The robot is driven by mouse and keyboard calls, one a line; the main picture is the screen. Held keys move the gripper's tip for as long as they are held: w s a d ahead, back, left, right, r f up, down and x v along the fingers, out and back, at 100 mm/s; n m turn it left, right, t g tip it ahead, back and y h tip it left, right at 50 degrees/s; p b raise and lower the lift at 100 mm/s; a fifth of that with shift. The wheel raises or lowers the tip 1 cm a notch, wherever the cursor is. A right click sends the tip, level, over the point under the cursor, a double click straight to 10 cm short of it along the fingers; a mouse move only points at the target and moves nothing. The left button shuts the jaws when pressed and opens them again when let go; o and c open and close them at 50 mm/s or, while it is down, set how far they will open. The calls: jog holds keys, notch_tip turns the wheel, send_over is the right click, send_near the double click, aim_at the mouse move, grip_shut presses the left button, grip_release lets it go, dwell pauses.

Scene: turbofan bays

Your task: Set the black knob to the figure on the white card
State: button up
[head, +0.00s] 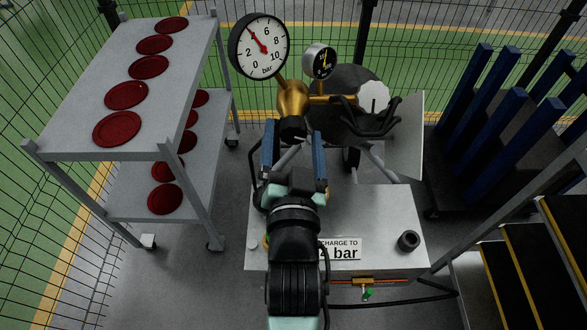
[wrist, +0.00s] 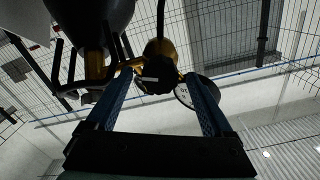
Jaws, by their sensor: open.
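The black knob (head: 292,127) sits at the near end of a brass regulator (head: 293,98). In the wrist view the knob (wrist: 152,80) shows a pale mark and lies between the fingers. My gripper (head: 292,148) is open, its blue fingers to either side of the knob and apart from it as far as I see. The white card (head: 346,248) reads "CHARGE TO" and "bar"; my arm hides most of its figure. The large white gauge (head: 262,58) has its red needle pointing up-left, near where 4 belongs.
A smaller black gauge (head: 320,62) and a white handwheel (head: 373,97) stand right of the regulator. A black cup-like part (head: 408,241) sits on the grey bench top (head: 385,210). A shelf rack (head: 70,140) with red discs is at left, steps (head: 510,275) at right.

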jog(key=s+b, duration=0.3)
jog(key=s, duration=0.9)
jog(key=w+r+n+t, duration=0.1)
jog(key=w+r+t, duration=0.15)
jog(key=r, duration=0.65)
jog(key=w+r+n+t, duration=0.1)
jog(key=w+r+t, duration=0.15)
jog(key=r, duration=0.75)
jog(key=s+r+n+t, duration=0.1)
jog(key=s+r+t, duration=0.1)
jog(key=r, duration=0.7)
jog(key=s+r+n+t+b, duration=0.1)
jog(key=r+t, duration=0.1)
jog(key=r, duration=0.7)
jog(key=shift+s+r, duration=0.3)
jog(key=shift+s, duration=0.1)
jog(key=shift+f+b, duration=0.15)
jog(key=shift+b, duration=0.15)
